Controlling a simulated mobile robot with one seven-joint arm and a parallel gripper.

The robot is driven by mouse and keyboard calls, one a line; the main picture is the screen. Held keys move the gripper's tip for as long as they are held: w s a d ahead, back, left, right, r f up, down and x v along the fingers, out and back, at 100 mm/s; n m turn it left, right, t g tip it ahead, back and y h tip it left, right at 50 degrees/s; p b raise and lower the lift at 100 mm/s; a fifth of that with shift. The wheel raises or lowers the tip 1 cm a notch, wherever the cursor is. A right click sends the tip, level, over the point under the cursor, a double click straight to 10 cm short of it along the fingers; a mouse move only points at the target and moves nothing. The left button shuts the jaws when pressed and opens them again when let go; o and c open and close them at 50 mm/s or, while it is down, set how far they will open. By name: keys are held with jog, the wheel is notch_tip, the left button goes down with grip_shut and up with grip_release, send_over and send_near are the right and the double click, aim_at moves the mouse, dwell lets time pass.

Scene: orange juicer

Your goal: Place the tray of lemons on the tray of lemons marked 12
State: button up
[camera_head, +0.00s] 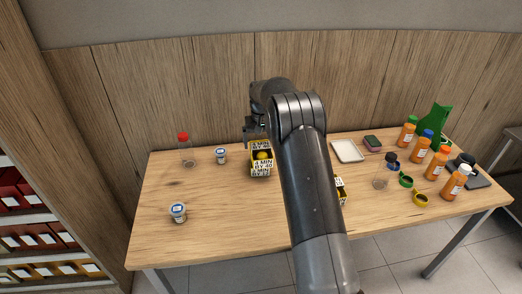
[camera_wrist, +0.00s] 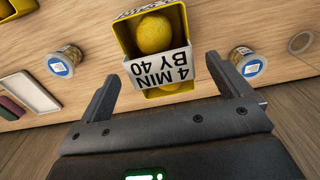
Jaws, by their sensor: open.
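A yellow tray of lemons (camera_head: 262,170) with black-on-white lettering stands on the table left of my arm in the head view. In the wrist view, a yellow tray with a lemon (camera_wrist: 185,22) shows its "4 MIN BY 40" face upside down. A second yellow tray with a lemon (camera_wrist: 181,91) shows partly below that face, nearer my gripper. My gripper (camera_wrist: 162,68) is open, with its fingers apart on either side of the trays. I cannot tell whether they touch. Another lettered yellow tray (camera_head: 341,190) is partly hidden by my arm; its mark is unreadable.
A red-capped bottle (camera_head: 186,150) and two small jars (camera_head: 220,156) (camera_head: 178,212) stand left. A white tray (camera_head: 347,151), a sponge (camera_head: 373,144), and several orange bottles (camera_head: 437,163) are right. The table's front left is mostly clear.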

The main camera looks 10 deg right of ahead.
aim_at(261, 145)
notch_tip(261, 145, up, 7)
jog(key=shift+f, duration=0.15)
jog(key=s+r+t, duration=0.3)
jog(key=s+r, duration=1.5)
jog(key=s, duration=0.3)
jog(key=s+f+t, duration=0.1)
jog(key=s+f, duration=0.1)
jog(key=s, duration=1.1)
jog(key=s+d+f+t, duration=0.1)
jog(key=s+f, duration=0.1)
jog(key=s, duration=1.2)
jog(key=shift+t, duration=0.3)
